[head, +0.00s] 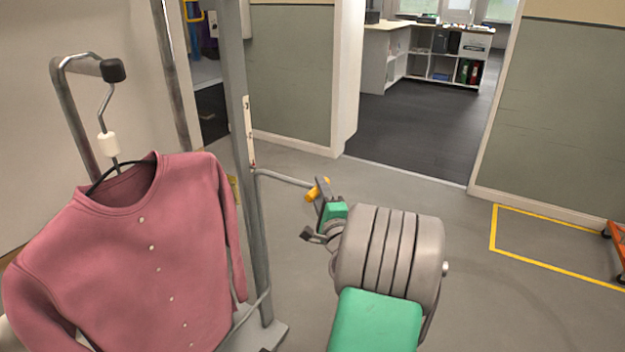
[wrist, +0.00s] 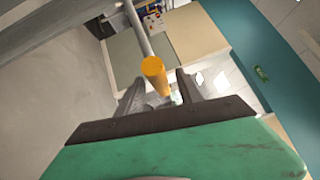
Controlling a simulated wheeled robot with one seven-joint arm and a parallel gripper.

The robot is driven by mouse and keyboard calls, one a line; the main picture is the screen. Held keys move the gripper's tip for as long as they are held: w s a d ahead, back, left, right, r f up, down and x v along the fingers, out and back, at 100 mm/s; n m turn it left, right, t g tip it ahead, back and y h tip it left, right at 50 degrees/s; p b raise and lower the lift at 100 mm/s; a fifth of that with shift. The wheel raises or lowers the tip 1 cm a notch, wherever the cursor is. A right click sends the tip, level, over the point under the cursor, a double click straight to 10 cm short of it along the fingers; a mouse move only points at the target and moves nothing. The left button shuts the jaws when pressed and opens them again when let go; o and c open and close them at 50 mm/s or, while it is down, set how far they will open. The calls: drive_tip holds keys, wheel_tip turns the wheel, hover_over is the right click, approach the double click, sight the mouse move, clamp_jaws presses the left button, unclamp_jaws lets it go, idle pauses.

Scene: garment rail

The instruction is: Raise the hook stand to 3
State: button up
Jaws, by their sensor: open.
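The hook stand is a grey metal frame with an upright post (head: 248,180) left of centre in the head view. A scale strip (head: 249,130) runs on the post; its marks are too small to read. A thin crank arm (head: 285,178) leaves the post to the right and ends in a yellow-orange handle (head: 316,190). In the wrist view the handle (wrist: 154,72) stands between the two fingers. My gripper (head: 318,205) is open at the handle; its fingers (wrist: 160,88) lie on either side. I cannot tell whether they touch it.
A pink cardigan (head: 150,260) hangs on a black hanger from a hook (head: 112,70) at the left. A yellow floor outline (head: 540,245) and an orange cart (head: 617,240) are at the right. The floor (head: 400,185) towards the doorway is clear.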

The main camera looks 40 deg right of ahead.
drive_tip(key=x, duration=0.4)
clamp_jaws()
idle(0.4)
idle(1.0)
